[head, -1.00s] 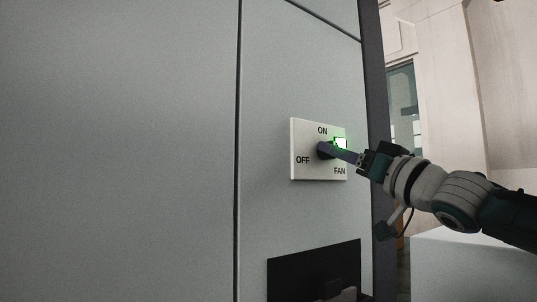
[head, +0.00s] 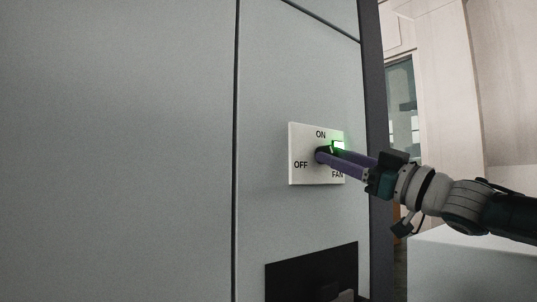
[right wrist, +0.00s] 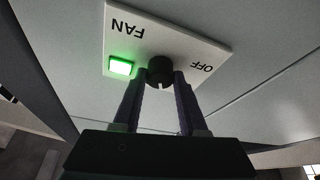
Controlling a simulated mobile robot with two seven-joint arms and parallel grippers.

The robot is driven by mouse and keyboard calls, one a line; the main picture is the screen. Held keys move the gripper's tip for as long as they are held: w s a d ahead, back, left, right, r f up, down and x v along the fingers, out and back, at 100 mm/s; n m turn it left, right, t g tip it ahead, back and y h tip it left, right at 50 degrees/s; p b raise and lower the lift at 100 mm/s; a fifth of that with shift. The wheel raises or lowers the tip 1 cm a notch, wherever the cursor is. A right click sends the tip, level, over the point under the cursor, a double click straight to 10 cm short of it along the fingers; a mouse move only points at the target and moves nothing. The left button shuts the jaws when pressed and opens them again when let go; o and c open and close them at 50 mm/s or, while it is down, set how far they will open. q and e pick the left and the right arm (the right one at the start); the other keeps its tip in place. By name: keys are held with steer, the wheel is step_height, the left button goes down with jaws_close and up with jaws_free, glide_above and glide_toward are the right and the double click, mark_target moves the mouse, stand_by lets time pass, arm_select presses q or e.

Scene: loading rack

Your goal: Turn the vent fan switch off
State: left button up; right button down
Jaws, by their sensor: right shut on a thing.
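The vent fan switch is a white plate (head: 300,173) on the grey wall panel, marked ON at the top, OFF at the left and FAN at the lower right. Its dark round knob (head: 321,154) also shows in the right wrist view (right wrist: 160,69), with a small pale mark on its lower edge, the side away from FAN. A square lamp (head: 339,145) glows green beside the knob, and shows clearly in the right wrist view (right wrist: 121,67). My right gripper (head: 327,153) is shut on the knob, one finger on each side. My left gripper is not in view.
A dark recessed panel (head: 305,275) lies below the switch. The grey wall panel (head: 130,150) to the left is flat and clear. A dark vertical edge (head: 376,90) borders the panel on the right, with a pale surface (head: 470,265) at the lower right.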

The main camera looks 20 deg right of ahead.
steer(key=n+g+y, duration=0.1)
steer(key=n+g, duration=0.1)
steer(key=n, duration=0.3)
steer(key=n+g, duration=0.2)
steer(key=n, duration=0.3)
steer(key=n+g+y, duration=0.1)
steer(key=n+g, duration=0.1)
steer(key=n, duration=0.3)
steer(key=shift+w+d+r+n+y, duration=0.1)
steer(key=shift+d+r+n+y, duration=0.15)
steer(key=shift+n+y, duration=0.05)
steer(key=shift+c, duration=2.2)
jaws_free()
steer(key=v, duration=0.9)
steer(key=shift+s+d, duration=0.3)
